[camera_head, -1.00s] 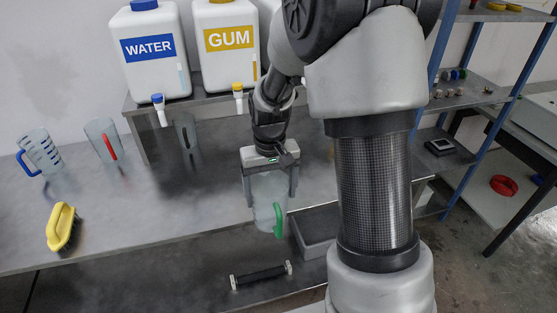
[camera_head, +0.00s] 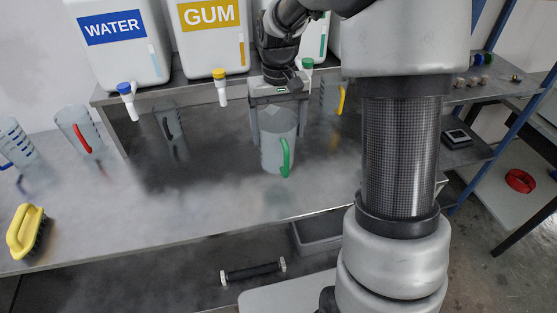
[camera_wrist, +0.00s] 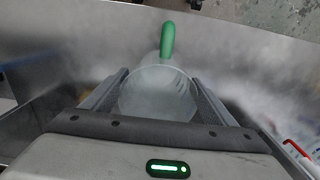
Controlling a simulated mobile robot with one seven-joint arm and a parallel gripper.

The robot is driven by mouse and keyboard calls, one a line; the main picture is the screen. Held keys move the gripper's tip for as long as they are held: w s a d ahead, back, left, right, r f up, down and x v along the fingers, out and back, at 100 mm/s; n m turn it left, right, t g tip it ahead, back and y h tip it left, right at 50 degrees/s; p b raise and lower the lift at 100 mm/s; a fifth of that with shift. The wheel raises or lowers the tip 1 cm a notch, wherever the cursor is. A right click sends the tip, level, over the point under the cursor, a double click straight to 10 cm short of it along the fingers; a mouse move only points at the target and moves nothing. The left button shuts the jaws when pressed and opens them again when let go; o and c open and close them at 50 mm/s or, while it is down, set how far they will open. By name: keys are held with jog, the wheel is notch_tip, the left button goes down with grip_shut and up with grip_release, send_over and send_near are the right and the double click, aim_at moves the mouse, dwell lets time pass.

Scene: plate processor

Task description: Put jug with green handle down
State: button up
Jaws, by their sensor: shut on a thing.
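The clear jug with a green handle (camera_head: 277,150) is upright between the fingers of my gripper (camera_head: 279,112), over the steel bench in the head view. Its green handle faces the bench's front edge. In the wrist view the jug (camera_wrist: 156,92) sits between both fingers of my gripper (camera_wrist: 158,100), with the handle pointing away. My gripper is shut on the jug's upper part. I cannot tell whether the jug's base touches the bench (camera_head: 200,195).
Jugs with red (camera_head: 78,132), black (camera_head: 170,122) and yellow (camera_head: 333,97) handles stand left, behind and right. A blue-handled jug (camera_head: 16,145) and a yellow brush (camera_head: 26,232) are at far left. Canisters with taps stand on the raised shelf behind. Bench in front is clear.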

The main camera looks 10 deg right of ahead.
aim_at(278, 153)
jog(key=shift+f, duration=4.1)
jog(key=o, duration=1.4)
